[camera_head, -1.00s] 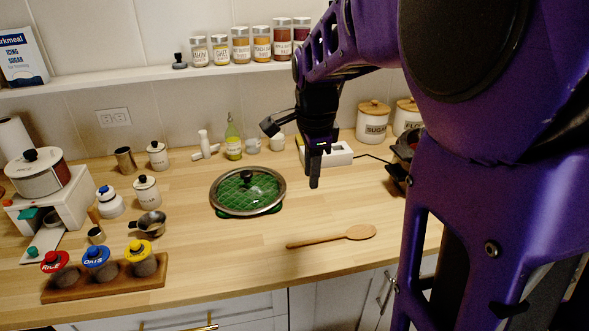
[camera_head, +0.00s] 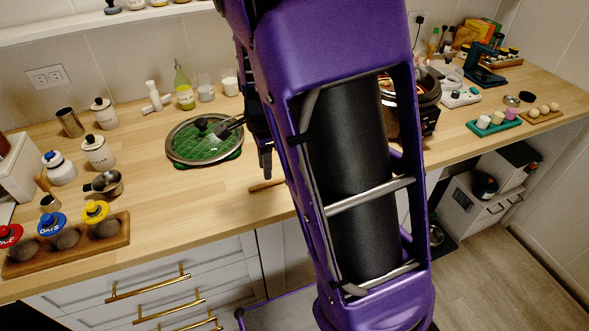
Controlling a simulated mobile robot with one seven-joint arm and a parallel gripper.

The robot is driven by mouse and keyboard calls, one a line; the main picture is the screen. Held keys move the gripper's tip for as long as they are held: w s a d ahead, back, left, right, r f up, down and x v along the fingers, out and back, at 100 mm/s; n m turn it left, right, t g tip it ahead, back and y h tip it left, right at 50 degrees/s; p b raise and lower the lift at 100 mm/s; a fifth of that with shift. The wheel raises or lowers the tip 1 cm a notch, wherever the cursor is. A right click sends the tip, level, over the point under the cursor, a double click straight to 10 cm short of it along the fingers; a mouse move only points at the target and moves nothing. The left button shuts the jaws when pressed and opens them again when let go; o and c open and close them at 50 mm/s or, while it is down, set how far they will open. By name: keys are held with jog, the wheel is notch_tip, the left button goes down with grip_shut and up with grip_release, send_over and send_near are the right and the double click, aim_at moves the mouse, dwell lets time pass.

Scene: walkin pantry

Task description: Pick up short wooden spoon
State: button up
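The wooden spoon lies flat on the wooden counter. Only the end of its handle (camera_head: 264,186) shows, just left of my purple arm, which hides the rest of it. My gripper (camera_head: 248,150) is above the counter, behind the spoon handle and to the right of the green-based glass lid. Its two dark fingers stand apart, one near the lid's right edge and one pointing down above the handle. Nothing shows between them, and the gripper is apart from the spoon.
The round glass lid (camera_head: 204,139) sits close on the left. A rack of jars with red, blue and yellow lids (camera_head: 67,245) is at the front left. Bottle and cups stand at the back; a dark pot (camera_head: 416,105) is right of my arm. Counter in front of the lid is clear.

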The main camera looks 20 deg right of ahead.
aim_at(266, 184)
jog(key=shift+w+f+b, duration=0.15)
jog(key=shift+f+b, duration=0.15)
jog(key=shift+f, duration=1)
jog(key=shift+w+f+b, duration=0.1)
jog(key=shift+f+b, duration=0.15)
jog(key=shift+f, duration=1)
jog(key=shift+f, duration=0.1)
grip_shut()
